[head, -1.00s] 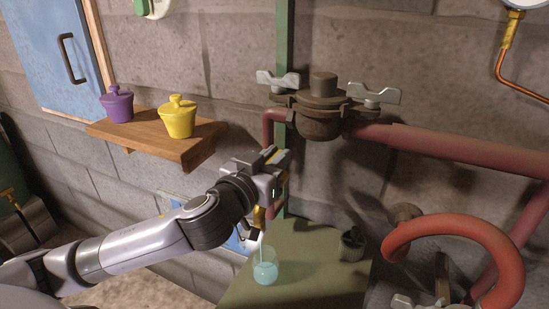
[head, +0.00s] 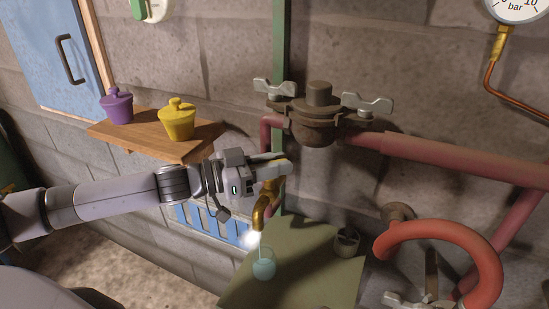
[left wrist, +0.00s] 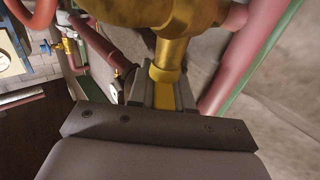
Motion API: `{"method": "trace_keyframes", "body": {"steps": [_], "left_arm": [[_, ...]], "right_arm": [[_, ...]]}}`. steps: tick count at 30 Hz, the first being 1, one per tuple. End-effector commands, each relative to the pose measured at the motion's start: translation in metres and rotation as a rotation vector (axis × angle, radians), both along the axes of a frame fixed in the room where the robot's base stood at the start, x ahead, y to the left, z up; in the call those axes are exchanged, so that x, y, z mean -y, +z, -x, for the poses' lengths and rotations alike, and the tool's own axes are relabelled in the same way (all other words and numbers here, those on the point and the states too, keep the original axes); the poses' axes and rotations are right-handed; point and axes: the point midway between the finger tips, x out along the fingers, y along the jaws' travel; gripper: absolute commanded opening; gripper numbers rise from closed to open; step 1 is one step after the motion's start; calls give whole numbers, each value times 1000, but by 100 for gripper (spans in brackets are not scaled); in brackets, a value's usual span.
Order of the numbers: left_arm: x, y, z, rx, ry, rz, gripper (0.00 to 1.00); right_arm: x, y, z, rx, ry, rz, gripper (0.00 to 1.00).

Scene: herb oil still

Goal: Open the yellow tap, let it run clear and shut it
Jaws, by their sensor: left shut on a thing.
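The yellow tap (head: 262,212) is a brass tap on the pipe by the green post. My left gripper (head: 284,167) is at its top, with its fingers shut on the tap's yellow handle. In the left wrist view the handle (left wrist: 165,88) lies between the fingers, below the large brass body (left wrist: 180,18). A pale, thin stream runs from the spout down to a glass (head: 264,265) with light blue liquid. A white haze shows beside the spout. My right gripper is not in view.
The glass stands on a green table (head: 305,270) near a small dark cup (head: 347,241). A wooden shelf (head: 150,140) holds a purple pot (head: 117,106) and a yellow pot (head: 177,121). Red pipes (head: 450,160) and a clamped flange (head: 318,118) are at the right.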

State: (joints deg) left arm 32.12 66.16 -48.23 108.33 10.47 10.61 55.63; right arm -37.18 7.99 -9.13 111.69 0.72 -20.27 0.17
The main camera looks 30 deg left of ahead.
Motion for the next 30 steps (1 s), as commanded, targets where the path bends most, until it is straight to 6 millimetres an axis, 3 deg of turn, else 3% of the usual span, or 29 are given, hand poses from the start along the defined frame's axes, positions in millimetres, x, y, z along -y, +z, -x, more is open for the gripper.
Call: {"method": "trace_keyframes", "body": {"steps": [18, 30], "left_arm": [[2, 1, 2, 2, -377, -1, 0], [3, 0, 5, 0, -509, 2, 0]], "right_arm": [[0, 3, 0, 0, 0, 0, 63], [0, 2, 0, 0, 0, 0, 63]]}}
